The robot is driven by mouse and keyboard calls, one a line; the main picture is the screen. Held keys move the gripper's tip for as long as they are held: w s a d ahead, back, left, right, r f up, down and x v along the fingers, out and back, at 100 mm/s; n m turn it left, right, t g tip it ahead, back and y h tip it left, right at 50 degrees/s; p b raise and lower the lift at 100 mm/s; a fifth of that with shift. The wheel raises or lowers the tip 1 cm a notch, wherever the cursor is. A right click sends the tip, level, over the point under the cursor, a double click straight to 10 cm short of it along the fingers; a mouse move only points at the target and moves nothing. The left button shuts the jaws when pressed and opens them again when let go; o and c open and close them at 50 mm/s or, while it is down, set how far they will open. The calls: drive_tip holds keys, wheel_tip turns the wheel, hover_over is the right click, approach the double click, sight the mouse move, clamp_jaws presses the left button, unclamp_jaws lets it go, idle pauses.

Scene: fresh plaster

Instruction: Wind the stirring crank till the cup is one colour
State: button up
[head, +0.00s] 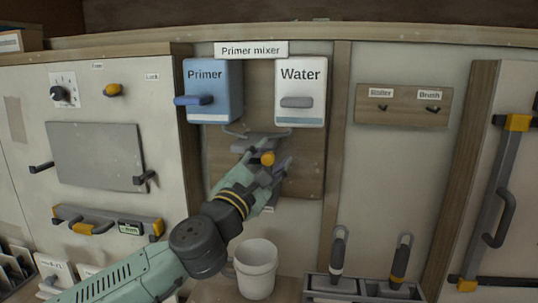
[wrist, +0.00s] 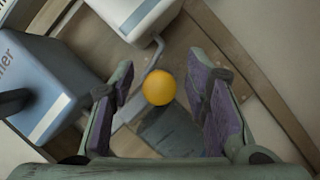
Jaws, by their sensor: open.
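The crank's orange knob (head: 268,158) is between the fingers of my gripper (head: 271,154) in the head view. The wrist view also shows the round knob (wrist: 158,87), with a finger on each side and clear gaps to both. My gripper is open and holds nothing. The Primer mixer board (head: 304,180) is behind it. The blue Primer box (head: 222,86) and the white Water box (head: 301,76) hang above, each with a lever. A grey shape (wrist: 174,132) lies behind the knob in the wrist view; I cannot tell whether it is the cup. The cup's colour is not visible.
A rack (head: 365,288) with two handled tools is at the lower right. The Roller and Brush hook board (head: 402,105) is to the right. A wooden post (head: 188,120) stands left of the mixer.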

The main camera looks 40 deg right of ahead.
drive_tip(key=shift+c, duration=0.2)
clamp_jaws()
idle(0.3)
